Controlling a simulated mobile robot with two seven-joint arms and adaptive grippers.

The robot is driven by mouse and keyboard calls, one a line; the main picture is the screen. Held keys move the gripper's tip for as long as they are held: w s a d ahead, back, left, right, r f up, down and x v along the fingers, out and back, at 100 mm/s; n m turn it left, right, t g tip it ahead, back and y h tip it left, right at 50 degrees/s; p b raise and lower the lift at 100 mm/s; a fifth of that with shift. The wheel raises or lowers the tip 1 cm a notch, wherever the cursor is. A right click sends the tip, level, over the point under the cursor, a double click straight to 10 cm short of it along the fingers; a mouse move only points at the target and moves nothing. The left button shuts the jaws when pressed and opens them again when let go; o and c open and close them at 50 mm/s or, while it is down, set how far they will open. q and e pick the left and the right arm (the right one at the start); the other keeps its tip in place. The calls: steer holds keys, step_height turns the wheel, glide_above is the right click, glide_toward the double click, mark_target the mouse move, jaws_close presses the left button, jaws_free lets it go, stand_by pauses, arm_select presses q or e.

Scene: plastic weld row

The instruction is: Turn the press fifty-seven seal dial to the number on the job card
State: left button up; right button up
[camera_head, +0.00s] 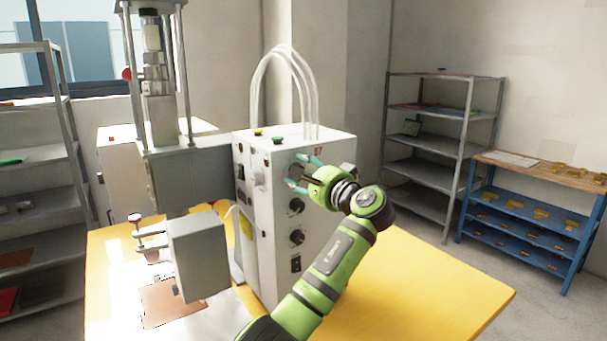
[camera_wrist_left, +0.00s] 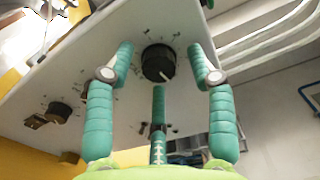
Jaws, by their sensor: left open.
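The press control cabinet (camera_head: 318,219) is a grey-white box with a column of black dials on its front. Its top dial is mostly hidden behind my left gripper (camera_head: 302,173) in the head view. In the left wrist view a black round dial (camera_wrist_left: 158,62) with a white pointer mark lies between the teal fingertips, with printed marks around it too small to read. The fingers are open, spread on either side of the dial and seemingly not touching it. My right gripper is not in view. I cannot pick out a readable job card.
Lower dials (camera_head: 296,237) sit below on the same panel; one also shows in the left wrist view (camera_wrist_left: 60,112). The cabinet stands on a yellow table (camera_head: 440,285), clear at the right. A press column (camera_head: 157,85) and a grey box (camera_head: 199,257) are to the left.

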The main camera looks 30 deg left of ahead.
arm_select(q)
steer(key=v, duration=1.2)
steer(key=shift+w, duration=0.1)
